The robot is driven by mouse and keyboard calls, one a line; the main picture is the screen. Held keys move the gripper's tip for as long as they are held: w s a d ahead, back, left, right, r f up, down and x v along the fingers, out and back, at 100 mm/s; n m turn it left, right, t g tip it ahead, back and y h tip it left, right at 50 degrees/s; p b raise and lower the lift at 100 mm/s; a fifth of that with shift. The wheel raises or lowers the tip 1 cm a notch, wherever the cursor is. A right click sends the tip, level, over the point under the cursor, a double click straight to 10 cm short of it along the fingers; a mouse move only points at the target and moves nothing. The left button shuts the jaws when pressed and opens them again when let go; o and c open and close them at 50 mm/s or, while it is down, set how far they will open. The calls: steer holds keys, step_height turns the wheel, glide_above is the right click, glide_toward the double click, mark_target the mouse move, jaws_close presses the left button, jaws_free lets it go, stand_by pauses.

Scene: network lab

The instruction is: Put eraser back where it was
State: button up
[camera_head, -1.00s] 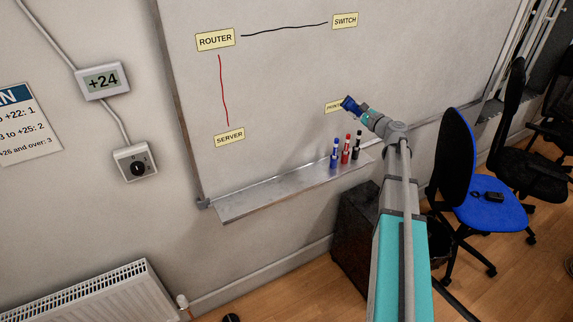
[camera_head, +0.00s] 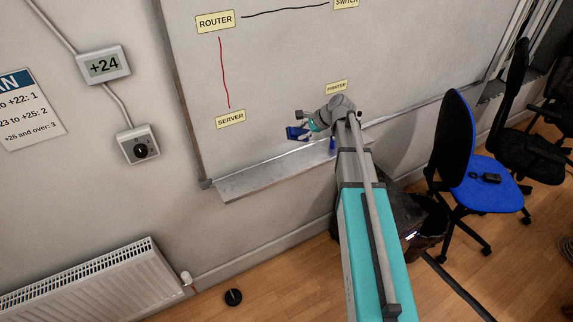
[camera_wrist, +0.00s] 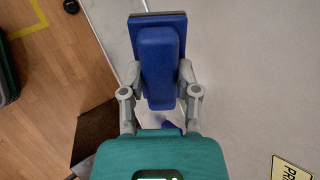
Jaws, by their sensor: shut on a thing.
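A blue eraser (camera_head: 296,133) with a dark pad is held in my gripper (camera_head: 306,131), in front of the whiteboard and above the metal tray (camera_head: 258,179). In the wrist view the eraser (camera_wrist: 160,60) sits between the two grey fingers (camera_wrist: 160,84), which are shut on its blue grip. The eraser looks clear of the tray, though the exact gap cannot be told. A blue marker (camera_head: 332,144) shows partly beside my arm; the other markers are hidden behind the arm. The left part of the tray is bare.
The whiteboard (camera_head: 285,60) bears ROUTER, SWITCH, SERVER and PRINTER (camera_head: 336,87) labels with a black and a red line. A blue chair (camera_head: 485,185) and a bin (camera_head: 425,220) stand at right. A radiator (camera_head: 90,285) is at lower left.

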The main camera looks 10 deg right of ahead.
steer(key=s+a+f+n+g+h+p, duration=0.2)
steer(key=s+a+g+h, duration=0.3)
steer(key=s, duration=0.5)
steer(key=shift+s+a+f+h, duration=0.2)
steer(key=shift+f+h, duration=0.1)
steer(key=shift+h, duration=0.6)
steer(key=shift+w, duration=0.1)
steer(key=w+f+b, duration=0.3)
steer(key=w, duration=0.1)
steer(key=w+f+b, duration=0.3)
steer(key=w, duration=0.1)
steer(key=w+f+b, duration=0.2)
steer(key=w+f, duration=0.1)
steer(key=w, duration=0.2)
steer(key=shift+b, duration=0.4)
